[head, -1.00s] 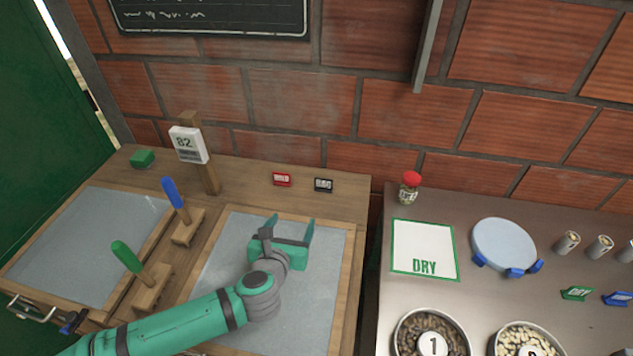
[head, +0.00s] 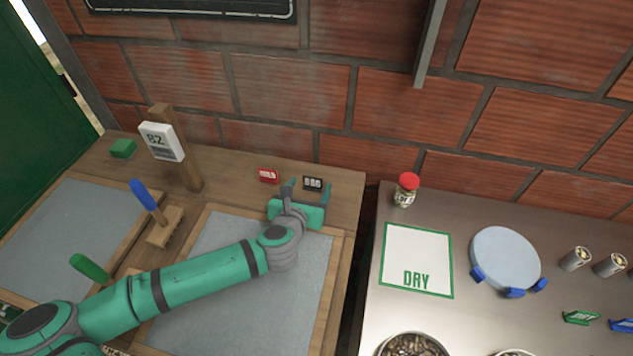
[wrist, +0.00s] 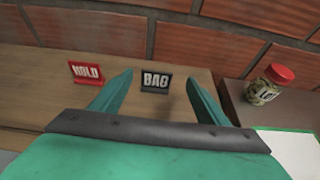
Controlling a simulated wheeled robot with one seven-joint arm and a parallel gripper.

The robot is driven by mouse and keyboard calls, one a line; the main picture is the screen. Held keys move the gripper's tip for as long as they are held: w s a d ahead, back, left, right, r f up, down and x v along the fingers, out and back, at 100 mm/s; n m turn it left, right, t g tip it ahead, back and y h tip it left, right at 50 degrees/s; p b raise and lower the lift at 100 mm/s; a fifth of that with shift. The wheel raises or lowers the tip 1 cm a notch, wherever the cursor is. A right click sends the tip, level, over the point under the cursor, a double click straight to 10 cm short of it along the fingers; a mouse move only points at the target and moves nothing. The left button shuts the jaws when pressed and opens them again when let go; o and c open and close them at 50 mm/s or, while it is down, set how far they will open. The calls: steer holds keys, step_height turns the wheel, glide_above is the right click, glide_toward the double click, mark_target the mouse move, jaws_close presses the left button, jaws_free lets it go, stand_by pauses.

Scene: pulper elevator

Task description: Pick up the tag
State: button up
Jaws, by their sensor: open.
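Two small tags stand near the back edge of the wooden table. The red tag (head: 268,176) reads "HOLD" or similar; in the wrist view the red tag (wrist: 87,73) is left of my left finger. The black tag (head: 312,184) reads "BAG" in the wrist view (wrist: 156,80). My gripper (head: 307,192) is open and empty. In the wrist view, my gripper (wrist: 160,95) has the black tag between its fingers, a little beyond the tips. I cannot tell which tag the task means.
A red-lidded jar (head: 406,190) and a "DRY" mat (head: 417,235) are on the metal counter at right. The brick wall is close behind the tags.

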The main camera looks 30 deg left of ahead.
mark_target(312, 178)
steer(key=shift+w+a+f, duration=0.25)
steer(key=shift+a+f, duration=0.1)
steer(key=shift+a, duration=0.25)
steer(key=shift+d+x, duration=0.1)
steer(key=shift+x, duration=1.3)
steer(key=shift+d+x, duration=0.15)
steer(key=shift+x, duration=1.25)
steer(key=shift+w+r, duration=0.1)
steer(key=c, duration=1.1)
